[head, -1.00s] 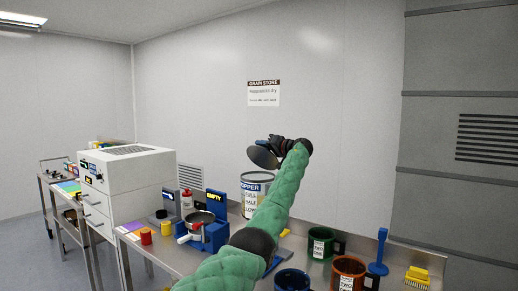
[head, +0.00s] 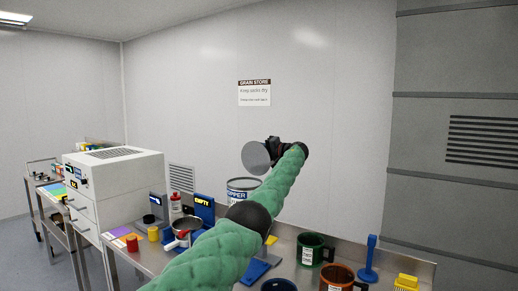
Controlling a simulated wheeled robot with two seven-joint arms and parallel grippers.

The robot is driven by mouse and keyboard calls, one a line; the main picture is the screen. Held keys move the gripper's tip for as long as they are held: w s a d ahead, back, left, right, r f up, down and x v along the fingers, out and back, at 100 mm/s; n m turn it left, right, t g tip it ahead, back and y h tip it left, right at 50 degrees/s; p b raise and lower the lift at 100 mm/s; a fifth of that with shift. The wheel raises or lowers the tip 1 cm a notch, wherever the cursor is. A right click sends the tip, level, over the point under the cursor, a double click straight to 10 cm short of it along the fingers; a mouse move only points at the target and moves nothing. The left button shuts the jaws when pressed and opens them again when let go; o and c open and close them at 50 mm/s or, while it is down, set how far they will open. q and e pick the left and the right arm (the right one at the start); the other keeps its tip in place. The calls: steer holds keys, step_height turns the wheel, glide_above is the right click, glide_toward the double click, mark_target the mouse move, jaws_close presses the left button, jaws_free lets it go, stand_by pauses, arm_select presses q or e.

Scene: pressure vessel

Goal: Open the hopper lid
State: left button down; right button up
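The hopper (head: 238,193) is a pale can with a blue band and a label, standing on the steel bench behind my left arm. Its lid (head: 255,157), a round grey disc, is raised above the hopper's rim and stands steeply tilted, its face towards me. My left gripper (head: 271,149), dark, is at the right edge of the lid, touching or very close to it. Its fingers are too small and partly hidden to tell whether they are shut on the lid. My green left arm covers the hopper's lower part. My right gripper is not in view.
A pan on a blue stand (head: 187,228) and a blue EMPTY sign (head: 204,207) are left of the hopper. A green mug (head: 310,249), an orange mug (head: 337,277) and a blue upright tool (head: 369,258) stand to the right. A white cabinet (head: 113,180) is at left.

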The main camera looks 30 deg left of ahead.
arm_select(q)
steer(key=shift+w+d+f, duration=0.1)
steer(key=shift+f, duration=0.15)
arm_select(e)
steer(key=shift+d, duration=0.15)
arm_select(q)
steer(key=c, duration=1.5)
jaws_free()
steer(key=shift+o, duration=0.2)
steer(key=shift+w+f, duration=0.1)
steer(key=shift+w, duration=0.1)
steer(key=shift+s, duration=0.1)
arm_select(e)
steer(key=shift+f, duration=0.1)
